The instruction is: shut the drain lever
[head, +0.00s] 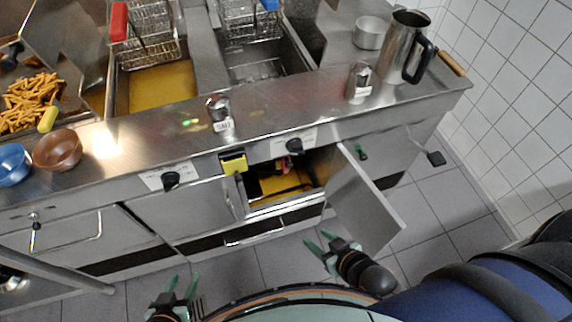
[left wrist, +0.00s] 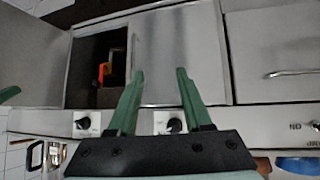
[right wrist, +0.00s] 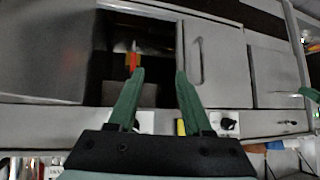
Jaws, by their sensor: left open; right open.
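A small red-orange part, which looks like the drain lever (head: 283,163), is inside the open cabinet (head: 318,168) under the fryer. It shows as a red-orange shape in the left wrist view (left wrist: 106,70) and the right wrist view (right wrist: 132,60). Its exact position, open or shut, is too small and dark to tell. My right gripper (head: 333,243) is open and empty, in front of and below the cabinet opening, beside the open door. My left gripper (head: 180,288) is open and empty, lower left, well apart from the cabinet.
The cabinet door (head: 362,205) stands swung out to the right. A yellow item (head: 233,163) hangs at the counter edge, left above the opening. Black knobs (head: 295,146) line the front panel. A salt shaker (head: 219,112) and a steel jug (head: 404,48) stand on the counter. Tiled floor is free in front.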

